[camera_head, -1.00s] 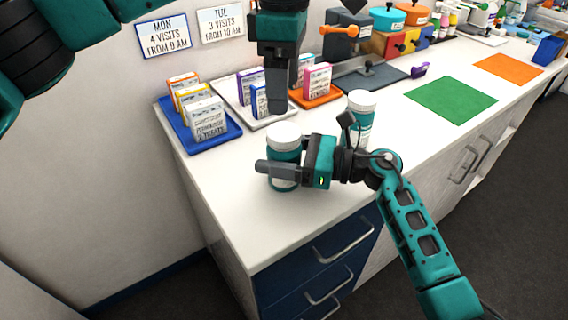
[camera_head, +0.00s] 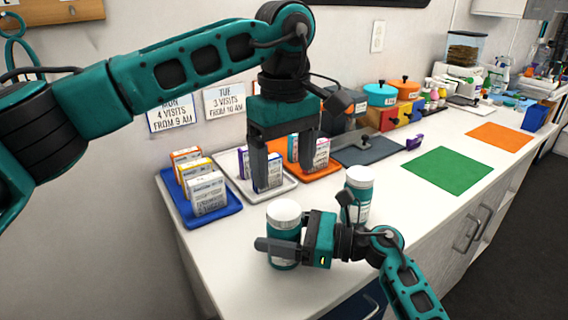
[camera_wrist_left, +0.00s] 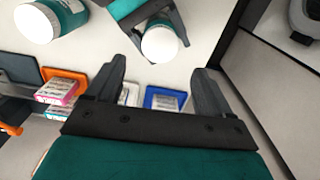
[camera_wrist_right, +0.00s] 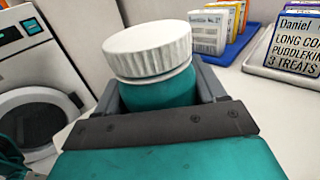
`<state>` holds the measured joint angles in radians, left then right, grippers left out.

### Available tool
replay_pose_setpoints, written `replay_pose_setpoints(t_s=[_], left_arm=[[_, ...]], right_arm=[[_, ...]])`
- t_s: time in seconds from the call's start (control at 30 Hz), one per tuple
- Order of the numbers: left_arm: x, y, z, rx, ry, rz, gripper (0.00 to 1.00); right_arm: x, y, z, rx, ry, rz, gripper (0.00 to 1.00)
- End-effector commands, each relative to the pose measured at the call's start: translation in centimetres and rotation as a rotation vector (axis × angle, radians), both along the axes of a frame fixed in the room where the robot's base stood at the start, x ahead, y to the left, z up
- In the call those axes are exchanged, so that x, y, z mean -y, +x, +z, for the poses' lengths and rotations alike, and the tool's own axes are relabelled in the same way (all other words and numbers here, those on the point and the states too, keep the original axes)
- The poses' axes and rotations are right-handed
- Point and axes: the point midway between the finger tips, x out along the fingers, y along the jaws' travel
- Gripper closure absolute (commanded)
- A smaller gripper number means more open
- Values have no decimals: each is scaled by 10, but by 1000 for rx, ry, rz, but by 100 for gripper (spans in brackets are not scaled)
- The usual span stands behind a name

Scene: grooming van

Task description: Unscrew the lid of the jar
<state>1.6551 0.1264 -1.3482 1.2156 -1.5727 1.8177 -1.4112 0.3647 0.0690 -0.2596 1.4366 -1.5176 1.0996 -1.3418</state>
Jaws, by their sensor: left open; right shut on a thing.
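A teal jar (camera_head: 283,222) with a white ribbed lid (camera_head: 284,211) stands upright near the counter's front left corner. My right gripper (camera_head: 285,248) is shut around the jar's body, below the lid. The right wrist view shows the lid (camera_wrist_right: 148,47) on top of the jar, with the fingers on either side of the body. My left gripper (camera_head: 286,185) is open and empty, pointing down above and behind the jar. The left wrist view shows the lid (camera_wrist_left: 160,45) beyond its fingers. A second teal jar (camera_head: 359,195) with a white lid stands to the right, behind my right wrist.
A blue tray (camera_head: 225,212), a white tray (camera_head: 235,160) and an orange tray (camera_head: 325,170) hold small boxes behind the jars. A green mat (camera_head: 447,170) and an orange mat (camera_head: 500,137) lie to the right. The counter between has free room.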

Motion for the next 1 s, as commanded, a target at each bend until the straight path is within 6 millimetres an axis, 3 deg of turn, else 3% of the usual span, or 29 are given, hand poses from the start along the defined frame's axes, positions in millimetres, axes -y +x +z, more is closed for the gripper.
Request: replay_pose_setpoints(t_s=[0.4,0.6,0.83,1.0], left_arm=[[0,0,0,0,1,-784,18],[0,0,0,-1,1,-1071,18],[0,0,-3,-1,0,-1214,18],[-1,0,-20,-2,0,-1223,18]], right_arm=[[0,0,0,0,-1,0,100],[0,0,0,0,-1,0,100],[0,0,0,-1,-1,0,100],[0,0,0,-1,-1,0,100]])
